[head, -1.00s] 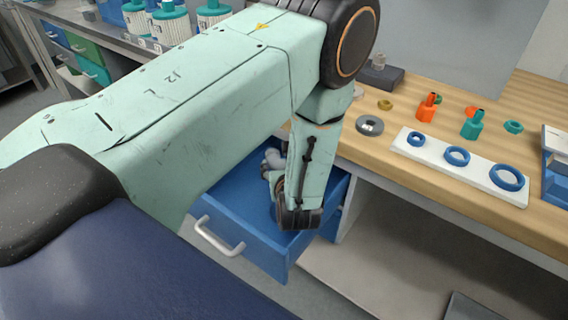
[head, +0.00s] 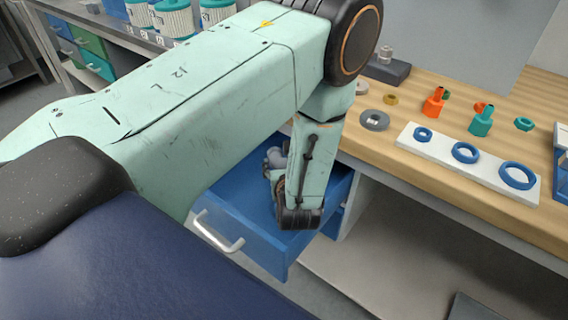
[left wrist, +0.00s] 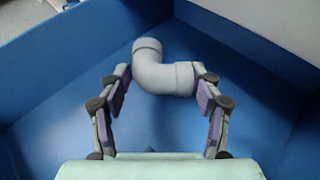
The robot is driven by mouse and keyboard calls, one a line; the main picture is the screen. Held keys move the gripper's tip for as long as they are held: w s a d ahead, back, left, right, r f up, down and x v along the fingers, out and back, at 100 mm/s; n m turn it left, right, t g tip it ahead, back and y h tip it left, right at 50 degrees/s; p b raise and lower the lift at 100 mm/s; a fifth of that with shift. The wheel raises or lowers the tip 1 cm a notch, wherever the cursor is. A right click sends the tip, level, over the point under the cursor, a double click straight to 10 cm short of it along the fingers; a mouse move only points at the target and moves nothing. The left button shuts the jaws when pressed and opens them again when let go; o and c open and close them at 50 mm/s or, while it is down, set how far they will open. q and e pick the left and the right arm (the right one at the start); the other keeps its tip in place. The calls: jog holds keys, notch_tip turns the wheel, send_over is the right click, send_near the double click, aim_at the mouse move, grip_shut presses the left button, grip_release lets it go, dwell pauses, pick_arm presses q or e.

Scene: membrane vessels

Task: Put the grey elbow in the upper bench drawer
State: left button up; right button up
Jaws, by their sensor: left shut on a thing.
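The grey elbow (head: 276,157) is inside the open blue bench drawer (head: 266,255), partly hidden by my left arm's wrist in the head view. My left gripper (head: 273,168) reaches down into the drawer. In the left wrist view, the bent grey pipe elbow (left wrist: 160,77) lies between the purple-padded fingertips of my left gripper (left wrist: 160,85), which is shut on it. The blue drawer floor (left wrist: 60,100) and walls surround it. I cannot tell whether the elbow touches the floor. My right gripper is not in view.
The wooden bench top (head: 400,165) is right of the drawer. It carries a white board (head: 440,150) with blue rings, a grey ring (head: 374,120), and orange (head: 433,103) and teal (head: 481,122) fittings. The drawer handle (head: 218,231) faces the front. White-and-teal vessels (head: 175,18) stand at the back left.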

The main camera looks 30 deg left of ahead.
pick_arm(q)
jog(key=o, duration=0.8)
jog(key=shift+r, duration=0.1)
jog(key=o, duration=0.3)
jog(key=shift+w, duration=0.1)
jog(key=shift+o, duration=0.2)
